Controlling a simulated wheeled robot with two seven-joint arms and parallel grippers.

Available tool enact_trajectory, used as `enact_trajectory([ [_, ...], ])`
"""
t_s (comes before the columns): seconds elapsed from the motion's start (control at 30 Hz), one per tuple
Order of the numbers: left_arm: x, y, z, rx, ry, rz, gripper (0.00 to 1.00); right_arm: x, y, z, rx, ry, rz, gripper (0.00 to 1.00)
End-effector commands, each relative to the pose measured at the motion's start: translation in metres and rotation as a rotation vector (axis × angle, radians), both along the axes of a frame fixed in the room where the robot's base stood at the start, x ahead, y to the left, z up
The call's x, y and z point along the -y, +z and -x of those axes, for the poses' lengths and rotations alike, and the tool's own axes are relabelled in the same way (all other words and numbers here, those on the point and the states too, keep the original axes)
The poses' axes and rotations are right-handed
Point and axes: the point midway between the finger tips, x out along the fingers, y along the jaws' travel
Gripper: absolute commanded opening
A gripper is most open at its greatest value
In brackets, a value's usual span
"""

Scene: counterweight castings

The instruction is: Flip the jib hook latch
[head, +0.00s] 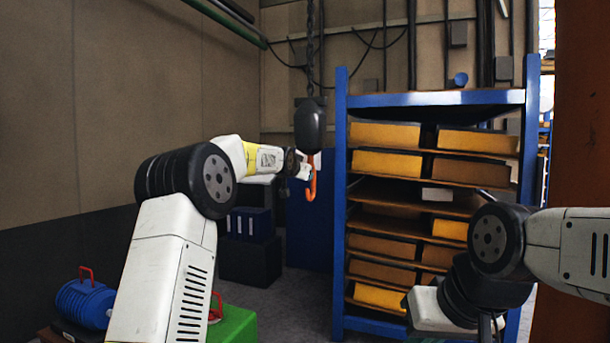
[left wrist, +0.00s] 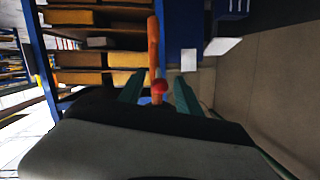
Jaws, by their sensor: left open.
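An orange jib hook (head: 311,184) hangs below a dark hook block (head: 310,122) on a chain in the head view. My left gripper (head: 304,172) is at the hook's upper part. In the left wrist view the open green fingers of my left gripper (left wrist: 158,92) stand on either side of the orange hook (left wrist: 153,45), which has a rounded red end between them. I cannot tell whether a finger touches it. The latch is too small to make out. My right arm is at the lower right of the head view, its fingers not visible.
A blue rack (head: 341,200) with yellow and brown castings stands just right of the hook. A blue motor-like unit (head: 84,302) and a green block (head: 236,326) are low at the left. Blue bins (head: 250,223) sit behind my left arm. A rusty column (head: 582,100) is at the right.

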Motion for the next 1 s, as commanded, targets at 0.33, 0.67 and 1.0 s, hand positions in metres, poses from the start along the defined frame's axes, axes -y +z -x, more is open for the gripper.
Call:
enact_trajectory([
  [0.33,-0.008,0.011,0.038,0.001,0.000,-0.001,0.41,0.000,0.000,0.000,0.000,0.000,0.000,0.00],
  [0.67,-0.015,0.017,0.073,-0.001,0.000,0.000,0.41,0.000,0.000,0.000,0.000,0.000,0.000,0.00],
  [1.0,-0.014,0.017,0.075,-0.003,-0.002,-0.002,0.27,0.000,0.000,0.000,0.000,0.000,0.000,0.00],
])
